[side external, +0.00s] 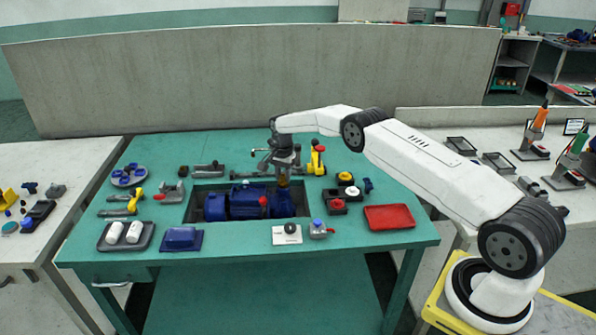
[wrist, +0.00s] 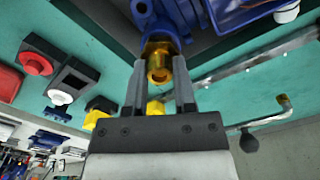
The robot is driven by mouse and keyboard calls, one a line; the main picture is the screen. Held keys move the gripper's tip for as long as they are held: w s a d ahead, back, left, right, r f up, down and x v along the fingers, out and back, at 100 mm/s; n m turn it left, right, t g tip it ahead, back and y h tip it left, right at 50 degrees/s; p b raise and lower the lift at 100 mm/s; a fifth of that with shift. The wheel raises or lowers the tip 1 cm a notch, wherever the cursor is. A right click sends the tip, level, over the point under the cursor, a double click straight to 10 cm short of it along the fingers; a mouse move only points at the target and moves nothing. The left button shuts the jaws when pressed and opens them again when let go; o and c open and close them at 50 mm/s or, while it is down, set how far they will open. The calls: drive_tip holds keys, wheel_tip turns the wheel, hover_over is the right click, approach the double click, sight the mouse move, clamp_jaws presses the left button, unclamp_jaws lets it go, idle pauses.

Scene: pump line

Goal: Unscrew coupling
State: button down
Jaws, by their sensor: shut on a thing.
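The brass coupling (wrist: 158,68) sits at the end of the blue pump's (wrist: 162,22) outlet, in the middle of the wrist view. My gripper (wrist: 161,75) has one finger on each side of the coupling and is shut on it. In the side view my gripper (side external: 283,168) points down over the right end of the blue pump (side external: 240,201), which lies in a recess of the green table. The coupling shows there only as a small brass patch (side external: 283,182) below my fingers.
A red tray (side external: 389,217) lies at the right of the green table (side external: 400,242). Button boxes (side external: 337,206) stand between it and the pump. Yellow-handled valve parts (side external: 316,160) and pipes lie behind. A dark tray with white cylinders (side external: 125,236) is at front left.

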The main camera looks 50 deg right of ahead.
drive_tip(key=n, duration=0.4)
drive_tip(key=shift+n, duration=0.4)
drive_tip(key=shift+d, duration=0.1)
drive_tip(key=shift+n, duration=0.3)
drive_tip(key=n, duration=0.4)
drive_tip(key=shift+n, duration=1.2)
drive_tip(key=shift+n, duration=1.1)
drive_tip(key=n, duration=0.4)
drive_tip(key=shift+n, duration=0.4)
